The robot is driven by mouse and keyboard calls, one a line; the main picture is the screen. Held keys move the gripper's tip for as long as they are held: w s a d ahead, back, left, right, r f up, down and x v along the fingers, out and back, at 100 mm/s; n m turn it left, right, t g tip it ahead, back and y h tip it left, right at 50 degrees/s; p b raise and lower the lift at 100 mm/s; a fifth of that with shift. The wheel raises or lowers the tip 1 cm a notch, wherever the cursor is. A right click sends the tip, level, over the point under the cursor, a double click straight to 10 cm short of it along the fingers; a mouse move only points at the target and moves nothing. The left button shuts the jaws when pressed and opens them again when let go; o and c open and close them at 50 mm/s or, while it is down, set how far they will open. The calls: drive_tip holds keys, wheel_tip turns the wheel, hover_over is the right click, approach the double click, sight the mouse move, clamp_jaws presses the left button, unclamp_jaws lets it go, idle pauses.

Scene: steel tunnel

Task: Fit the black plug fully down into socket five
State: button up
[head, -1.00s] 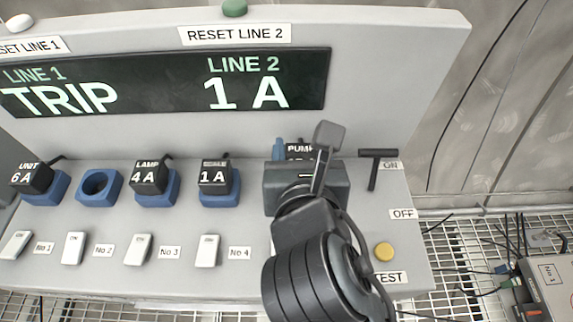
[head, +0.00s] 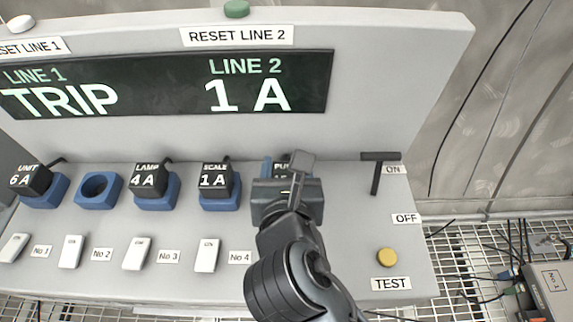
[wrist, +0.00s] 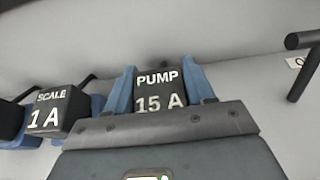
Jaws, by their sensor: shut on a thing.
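The black plug marked PUMP 15 A (wrist: 159,92) stands between the two blue fingers of my gripper (wrist: 160,84) in the wrist view. My gripper is shut on it. In the head view, only a little of the plug (head: 281,170) shows behind my gripper (head: 284,168). The plug is at the right end of the row, just right of the SCALE plug (head: 215,180). Socket five is hidden behind my gripper and wrist, so I cannot tell how far the plug is in it.
Blue sockets hold the UNIT (head: 30,181), LAMP (head: 149,181) and SCALE plugs. An empty blue socket (head: 98,203) sits second from left. A black T-handle (head: 377,172) and yellow TEST button (head: 387,257) are to the right. The display (head: 170,84) reads TRIP and 1 A.

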drive_tip(key=o, duration=1.1)
drive_tip(key=shift+r, duration=0.15)
drive_tip(key=v, duration=1.2)
